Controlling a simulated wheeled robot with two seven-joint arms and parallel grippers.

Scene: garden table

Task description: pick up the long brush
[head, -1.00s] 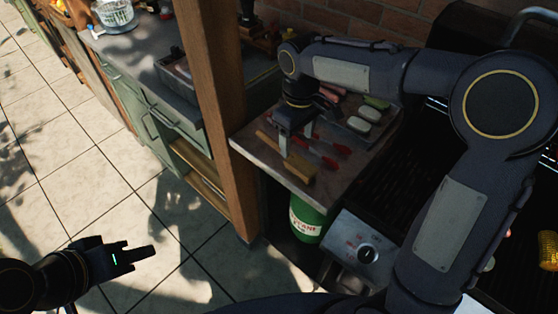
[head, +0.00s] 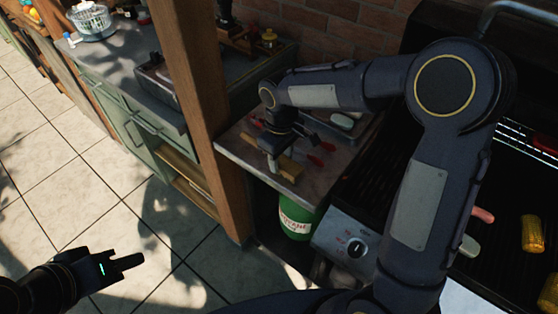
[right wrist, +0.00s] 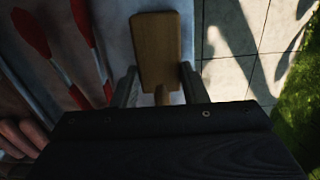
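The long brush lies on the small side table (head: 318,172), its wooden block end (head: 289,168) near the table's front edge. Its handle runs back to the left, partly hidden by my right gripper. My right gripper (head: 272,165) points down at the brush beside the block. In the right wrist view the wooden block (right wrist: 157,45) shows just beyond the right gripper's fingers (right wrist: 158,86). The fingers are apart on either side of the narrow handle, with gaps visible. My left gripper (head: 125,262) hangs over the paved floor, far from the brush; its finger gap is unclear.
Red-handled tools (head: 318,153) lie beside the brush; they also show in the right wrist view (right wrist: 75,45). A tray (head: 340,128) with food stands behind. A wooden post (head: 198,110) rises left of the table. A grill (head: 480,190) is at the right, a green container (head: 295,220) below.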

